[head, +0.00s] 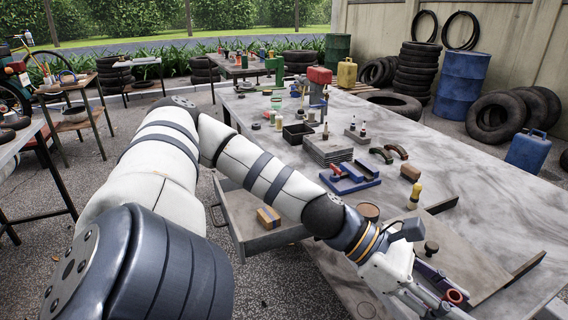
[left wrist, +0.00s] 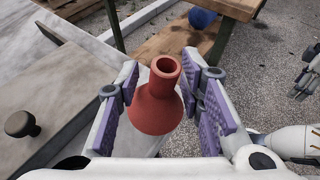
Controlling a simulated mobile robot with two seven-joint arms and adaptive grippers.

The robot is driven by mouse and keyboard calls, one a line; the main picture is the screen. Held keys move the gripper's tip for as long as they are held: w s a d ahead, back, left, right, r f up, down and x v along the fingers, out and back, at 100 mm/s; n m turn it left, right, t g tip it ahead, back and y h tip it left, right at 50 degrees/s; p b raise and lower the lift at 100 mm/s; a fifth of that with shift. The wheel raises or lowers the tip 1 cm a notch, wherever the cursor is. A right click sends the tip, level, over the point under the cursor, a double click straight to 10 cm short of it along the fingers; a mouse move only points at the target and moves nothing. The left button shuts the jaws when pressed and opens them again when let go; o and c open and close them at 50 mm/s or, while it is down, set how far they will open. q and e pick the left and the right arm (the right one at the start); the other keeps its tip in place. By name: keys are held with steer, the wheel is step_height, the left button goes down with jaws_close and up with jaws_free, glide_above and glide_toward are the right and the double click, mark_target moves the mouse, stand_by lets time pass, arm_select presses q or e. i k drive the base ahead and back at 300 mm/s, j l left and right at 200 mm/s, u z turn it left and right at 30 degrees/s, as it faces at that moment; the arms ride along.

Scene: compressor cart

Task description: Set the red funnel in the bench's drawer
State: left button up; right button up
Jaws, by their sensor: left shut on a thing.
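The red funnel (left wrist: 158,104) is between the purple-padded fingers of my left gripper (left wrist: 163,110), narrow spout toward the camera. In the head view my left gripper (head: 436,292) is at the lower right, over the bench's near end, and the funnel (head: 456,296) shows as a small red ring. The gripper is shut on it. The bench's drawer (head: 275,238) is pulled out on the bench's left side, partly hidden by my left arm. A brown and yellow block (head: 268,217) lies in it. Part of my right gripper (left wrist: 306,78) seems to show at the left wrist view's right edge.
The bench top (head: 440,185) holds a blue-and-red tool (head: 350,178), stacked grey plates (head: 328,150), a yellow-handled tool (head: 414,195) and a dark knob (head: 431,248) near the gripper. My left arm passes over the drawer. Gravel floor lies left of the bench.

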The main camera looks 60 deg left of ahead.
mark_target(257, 200)
steer(key=i+u, duration=0.1)
steer(key=u, duration=1.2)
steer(key=i+j, duration=0.3)
steer(key=j, duration=0.2)
